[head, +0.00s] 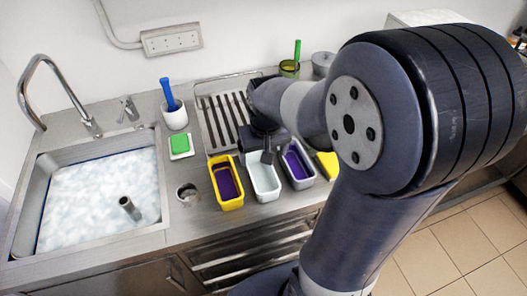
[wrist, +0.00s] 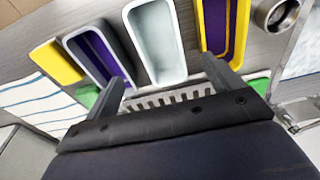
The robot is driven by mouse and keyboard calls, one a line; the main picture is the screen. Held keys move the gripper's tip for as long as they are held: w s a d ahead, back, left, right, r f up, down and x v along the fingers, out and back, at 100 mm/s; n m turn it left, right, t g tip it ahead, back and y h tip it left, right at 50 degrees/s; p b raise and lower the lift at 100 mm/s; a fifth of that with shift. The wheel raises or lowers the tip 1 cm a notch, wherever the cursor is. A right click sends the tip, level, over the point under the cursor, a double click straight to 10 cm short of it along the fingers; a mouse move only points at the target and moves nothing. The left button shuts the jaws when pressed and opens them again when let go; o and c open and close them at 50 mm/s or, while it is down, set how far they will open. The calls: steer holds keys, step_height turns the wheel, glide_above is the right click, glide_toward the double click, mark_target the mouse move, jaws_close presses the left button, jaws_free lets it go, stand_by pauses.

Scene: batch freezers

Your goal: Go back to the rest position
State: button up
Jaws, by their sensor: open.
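My gripper (head: 268,158) hangs over the counter in the head view, above the back end of the white tub (head: 264,182). In the wrist view my gripper (wrist: 163,78) has its two fingers spread apart, with nothing held between them. The white tub (wrist: 155,42) lies beyond and between the fingertips there. My arm covers much of the right side of the head view and hides part of the counter. No rest position is marked in either view.
A yellow tub with purple contents (head: 227,184) and a white tub with purple contents (head: 298,163) flank the white tub. A slatted rack (head: 222,118) lies behind. A foam-filled sink (head: 95,200) and tall faucet (head: 38,85) are at left. A striped cloth (wrist: 38,100) shows in the wrist view.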

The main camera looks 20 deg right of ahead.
mark_target(261, 180)
stand_by(0.3)
steer(key=f, duration=0.4)
steer(key=w+f, duration=0.1)
steer(key=f, duration=0.7)
steer(key=shift+w+f, duration=0.2)
steer(key=shift+w, duration=0.2)
steer(key=shift+r, duration=0.3)
steer(key=shift+f, duration=0.15)
